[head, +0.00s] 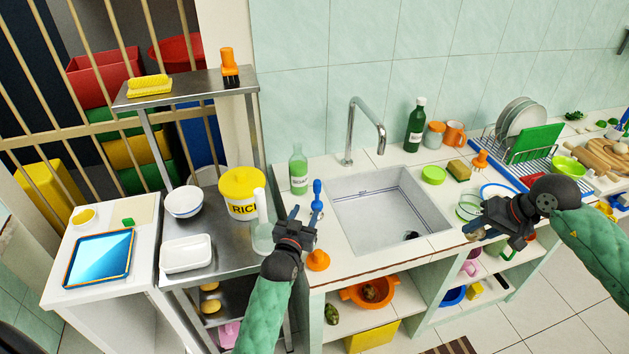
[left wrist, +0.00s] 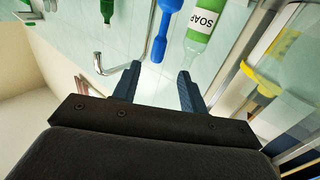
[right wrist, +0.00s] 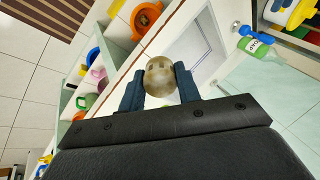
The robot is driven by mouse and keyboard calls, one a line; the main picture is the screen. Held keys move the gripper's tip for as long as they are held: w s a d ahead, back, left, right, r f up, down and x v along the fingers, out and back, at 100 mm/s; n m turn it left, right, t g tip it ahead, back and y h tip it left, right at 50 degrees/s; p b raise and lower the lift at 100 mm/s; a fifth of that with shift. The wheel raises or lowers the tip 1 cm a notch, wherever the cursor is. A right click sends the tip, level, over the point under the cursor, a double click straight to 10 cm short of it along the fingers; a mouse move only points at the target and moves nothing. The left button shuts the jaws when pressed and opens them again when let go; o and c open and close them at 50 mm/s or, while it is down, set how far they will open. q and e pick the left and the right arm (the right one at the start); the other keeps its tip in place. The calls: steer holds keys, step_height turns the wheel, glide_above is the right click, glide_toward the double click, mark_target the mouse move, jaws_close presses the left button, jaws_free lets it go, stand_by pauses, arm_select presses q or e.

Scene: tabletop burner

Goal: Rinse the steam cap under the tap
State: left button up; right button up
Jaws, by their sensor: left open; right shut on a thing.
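The steam cap (right wrist: 159,77) is a small round, dull beige-brown piece with small dark holes. My right gripper (right wrist: 160,85) is shut on it; in the head view this gripper (head: 484,228) is at the right of the sink, and the cap (head: 472,231) shows only partly. The chrome tap (head: 351,130) stands behind the sink, its spout bent over the basin; no water shows. The white sink (head: 385,205) is empty apart from a dark drain. My left gripper (head: 296,216) is open and empty, left of the sink; the tap also shows in the left wrist view (left wrist: 122,80).
A green bottle (head: 415,125), sponge (head: 459,170) and dish rack (head: 530,160) line the back right. The space above the basin is clear.

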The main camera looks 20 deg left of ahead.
mark_target(316, 189)
steer(key=shift+r, duration=0.15)
steer(key=shift+s+d+r, duration=0.1)
steer(key=shift+d+r, duration=0.05)
steer(key=shift+r, duration=0.05)
arm_select(q)
steer(key=w+p, duration=0.1)
steer(key=w, duration=0.2)
steer(key=w+p, duration=0.1)
steer(key=w, duration=0.2)
steer(key=w+p, duration=0.1)
steer(key=w, duration=0.3)
steer(key=shift+r+p, duration=0.3)
steer(key=shift+r, duration=0.05)
arm_select(e)
step_height(316, 189, up, 3)
steer(key=shift+r, duration=0.1)
arm_select(q)
steer(key=shift+w+f, duration=0.15)
steer(key=shift+w, duration=0.8)
arm_select(e)
steer(key=shift+r, duration=0.15)
arm_select(q)
steer(key=shift+d, duration=0.1)
steer(key=shift+c, duration=0.6)
jaws_close()
